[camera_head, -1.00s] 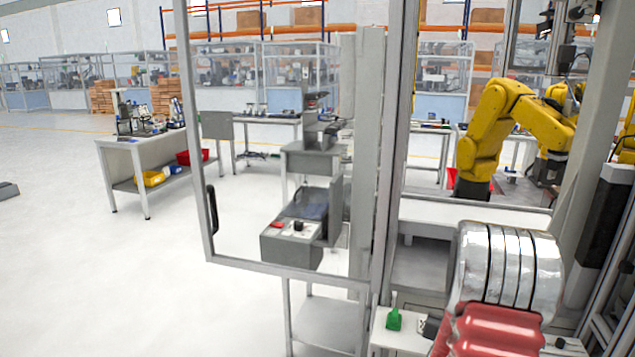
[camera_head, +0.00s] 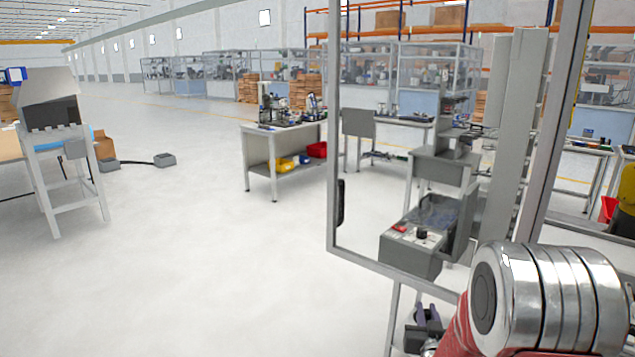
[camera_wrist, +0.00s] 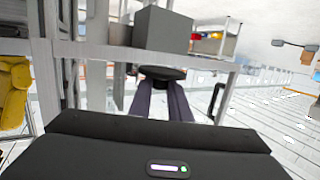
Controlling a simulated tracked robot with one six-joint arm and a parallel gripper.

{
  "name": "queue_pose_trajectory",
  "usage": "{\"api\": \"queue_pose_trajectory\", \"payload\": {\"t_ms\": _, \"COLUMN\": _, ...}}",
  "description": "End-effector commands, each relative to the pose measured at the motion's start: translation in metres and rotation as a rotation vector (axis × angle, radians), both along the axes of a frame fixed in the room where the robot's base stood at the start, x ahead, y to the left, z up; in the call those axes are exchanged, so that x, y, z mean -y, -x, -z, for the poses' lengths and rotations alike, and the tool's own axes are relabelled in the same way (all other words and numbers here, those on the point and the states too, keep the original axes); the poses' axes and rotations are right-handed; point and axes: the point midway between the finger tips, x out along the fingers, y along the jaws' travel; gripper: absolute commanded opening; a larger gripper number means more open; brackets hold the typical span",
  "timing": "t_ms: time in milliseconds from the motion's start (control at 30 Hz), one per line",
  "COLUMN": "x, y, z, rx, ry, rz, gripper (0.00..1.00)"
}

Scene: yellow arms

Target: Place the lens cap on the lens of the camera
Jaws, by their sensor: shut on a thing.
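My gripper (camera_wrist: 161,88) shows in the wrist view with its two dark purple-grey fingers shut on a flat black round piece, the lens cap (camera_wrist: 162,73), held at the fingertips. In the head view my gripper (camera_head: 427,312) is small at the bottom, partly behind the shiny silver and red part of my arm. The cap cannot be made out there. The camera with its lens cannot be picked out in either view.
A metal-framed glass panel (camera_head: 333,150) stands close in front on the right, with a grey control box (camera_head: 412,250) behind it. A workbench (camera_head: 284,140) with bins stands farther back. A white stand (camera_head: 62,150) is at left. The floor (camera_head: 220,260) between is clear.

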Motion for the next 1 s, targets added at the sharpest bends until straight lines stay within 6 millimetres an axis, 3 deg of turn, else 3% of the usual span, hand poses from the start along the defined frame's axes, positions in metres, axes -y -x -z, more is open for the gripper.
{"api": "queue_pose_trajectory", "payload": {"t_ms": 33, "x": -0.021, "y": -0.004, "z": -0.001, "rx": 0.002, "ry": 0.001, "rz": -0.035, "gripper": 0.0}}
{"api": "queue_pose_trajectory", "payload": {"t_ms": 200, "x": -0.081, "y": -0.012, "z": -0.006, "rx": 0.007, "ry": 0.002, "rz": -0.129, "gripper": 0.0}}
{"api": "queue_pose_trajectory", "payload": {"t_ms": 400, "x": -0.13, "y": -0.015, "z": -0.008, "rx": 0.011, "ry": 0.002, "rz": -0.204, "gripper": 0.0}}
{"api": "queue_pose_trajectory", "payload": {"t_ms": 567, "x": -0.141, "y": -0.015, "z": -0.008, "rx": 0.011, "ry": 0.002, "rz": -0.221, "gripper": 0.0}}
{"api": "queue_pose_trajectory", "payload": {"t_ms": 867, "x": -0.14, "y": -0.014, "z": -0.008, "rx": 0.011, "ry": 0.002, "rz": -0.219, "gripper": 0.0}}
{"api": "queue_pose_trajectory", "payload": {"t_ms": 1000, "x": -0.139, "y": -0.005, "z": -0.014, "rx": 0.011, "ry": 0.002, "rz": -0.219, "gripper": 0.0}}
